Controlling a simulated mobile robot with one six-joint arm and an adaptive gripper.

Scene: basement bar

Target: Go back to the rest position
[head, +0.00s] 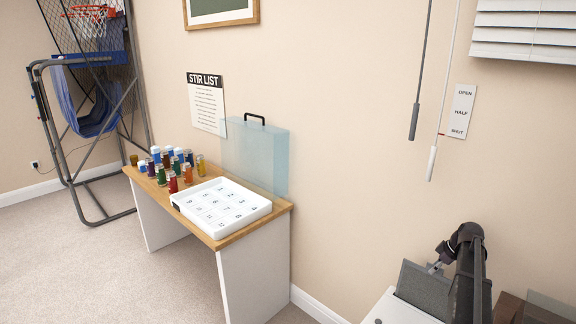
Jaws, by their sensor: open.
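My arm shows at the lower right in the head view, dark and folded, with its upper joint standing in front of the beige wall. A small part of it reaches down and left toward a dark grey panel (424,289). No gripper fingers can be made out there, so my gripper is not in view. Nothing is seen held by the arm.
A wood-topped table (262,219) stands against the wall, with several coloured jars, a white gridded tray (221,206) and a clear blue case (255,155). Two rods (416,120) (432,162) hang near an OPEN/HALF/SHUT label (459,111). Carpet at left front is clear.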

